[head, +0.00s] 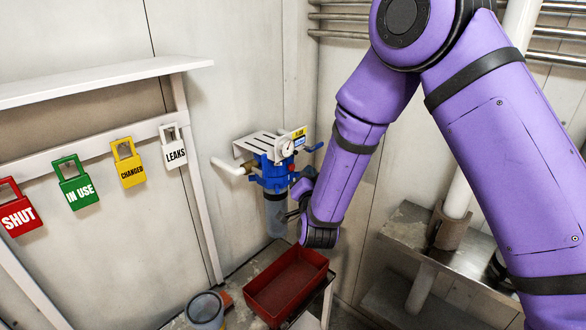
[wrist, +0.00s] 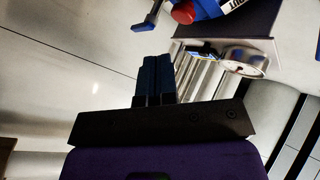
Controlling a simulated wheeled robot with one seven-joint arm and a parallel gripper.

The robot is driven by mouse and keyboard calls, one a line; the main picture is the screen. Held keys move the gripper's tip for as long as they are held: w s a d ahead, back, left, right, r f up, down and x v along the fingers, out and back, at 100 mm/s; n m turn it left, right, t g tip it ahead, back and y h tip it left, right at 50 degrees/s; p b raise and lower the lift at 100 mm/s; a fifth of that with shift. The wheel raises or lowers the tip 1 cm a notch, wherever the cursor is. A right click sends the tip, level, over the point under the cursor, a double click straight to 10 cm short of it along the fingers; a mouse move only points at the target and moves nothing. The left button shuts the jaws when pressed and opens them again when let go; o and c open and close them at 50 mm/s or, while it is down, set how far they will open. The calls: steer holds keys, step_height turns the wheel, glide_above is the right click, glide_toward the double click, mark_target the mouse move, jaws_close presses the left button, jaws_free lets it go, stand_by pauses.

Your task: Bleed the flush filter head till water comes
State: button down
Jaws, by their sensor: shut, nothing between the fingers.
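The blue flush filter head (head: 270,178) is fixed to the wall on a bracket, with a grey bowl (head: 274,215) hanging below it. A round gauge (head: 287,148) and a yellow label sit on top. A small red part (head: 292,167) shows on the head's right side; a red cap (wrist: 183,13) shows in the wrist view. A blue lever (wrist: 147,18) reaches down near it. My gripper (wrist: 154,60) is shut and empty, its dark fingertips below the lever and apart from it. In the head view my wrist is right of the bowl. No water is visible.
A red tray (head: 262,298) lies below the filter. A grey cup (head: 205,311) stands to its left. Red, green, yellow and white tags (head: 175,150) hang on the left rail under a white shelf (head: 100,80). Pipes (head: 345,18) run along the back wall.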

steer(key=shift+w+a, duration=0.45)
steer(key=shift+a, duration=0.2)
steer(key=shift+w+a, duration=0.1)
steer(key=shift+a, duration=0.05)
stand_by(1.6)
steer(key=shift+w+a, duration=0.2)
steer(key=shift+w+a, duration=0.25)
steer(key=shift+a, duration=0.1)
stand_by(1.0)
steer(key=shift+d, duration=0.1)
stand_by(1.0)
steer(key=shift+s+d, duration=0.55)
steer(key=shift+d, duration=0.05)
steer(key=s+d, duration=0.1)
steer(key=d, duration=0.1)
steer(key=s+d, duration=0.2)
stand_by(0.5)
